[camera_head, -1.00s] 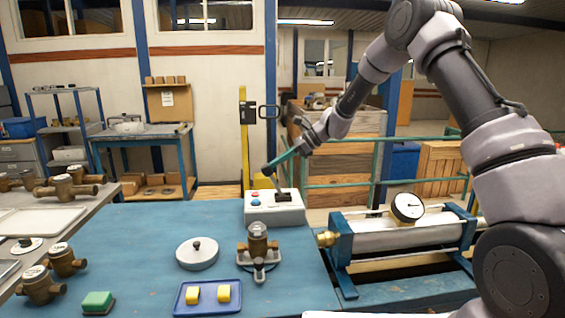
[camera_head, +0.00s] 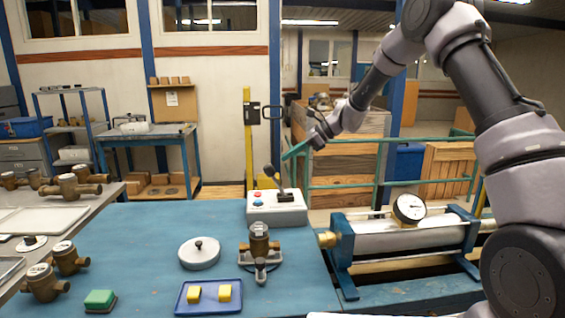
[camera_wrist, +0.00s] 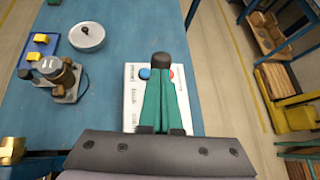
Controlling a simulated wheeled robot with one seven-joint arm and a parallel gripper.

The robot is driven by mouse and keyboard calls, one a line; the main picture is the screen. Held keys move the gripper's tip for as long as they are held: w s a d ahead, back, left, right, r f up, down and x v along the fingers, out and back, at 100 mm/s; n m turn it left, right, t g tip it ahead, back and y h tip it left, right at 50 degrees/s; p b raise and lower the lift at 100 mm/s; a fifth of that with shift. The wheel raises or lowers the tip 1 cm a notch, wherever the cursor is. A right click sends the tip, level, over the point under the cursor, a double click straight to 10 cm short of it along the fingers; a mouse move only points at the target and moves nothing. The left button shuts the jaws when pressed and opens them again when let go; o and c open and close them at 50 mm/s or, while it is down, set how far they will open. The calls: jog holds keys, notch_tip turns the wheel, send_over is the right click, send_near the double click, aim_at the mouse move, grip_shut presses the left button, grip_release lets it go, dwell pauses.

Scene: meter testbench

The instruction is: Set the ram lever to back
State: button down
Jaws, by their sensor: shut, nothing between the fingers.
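The ram lever (camera_head: 274,178) stands on a white control box (camera_head: 263,212) at the back edge of the blue bench. Its dark knob leans to the left and away from the slot plate in the head view. My gripper (camera_head: 285,158) has green fingers, closed together and empty, up and to the right of the knob, with a small gap in the head view. In the wrist view, the dark knob (camera_wrist: 161,62) shows just beyond the tips of my gripper (camera_wrist: 160,78). The fingers hide the lever's shaft and part of the box there.
A red and a blue button sit on the box's left part. A ram cylinder with a dial gauge (camera_head: 409,208) lies to the right. A brass meter (camera_head: 259,240), a round lid (camera_head: 199,254) and a blue tray (camera_head: 208,309) stand in front. The bench's left middle is clear.

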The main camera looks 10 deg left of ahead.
jog(key=v, duration=0.9)
jog(key=shift+r, duration=0.5)
jog(key=shift+d, duration=0.1)
jog(key=s+d+r+n+t+h, duration=0.35)
jog(key=s+d+r+n, duration=0.25)
jog(key=s+d+r, duration=0.7)
jog(key=s+d+n+t+h, duration=0.2)
jog(key=s+d, duration=0.3)
jog(key=s, duration=0.5)
jog(key=s+d+n+t+h, duration=0.2)
jog(key=s+d, duration=0.4)
jog(key=s, duration=0.4)
jog(key=n+h, duration=0.1)
jog(key=n, duration=0.1)
jog(key=shift+s+f+n, duration=0.3)
jog(key=shift+s, duration=0.1)
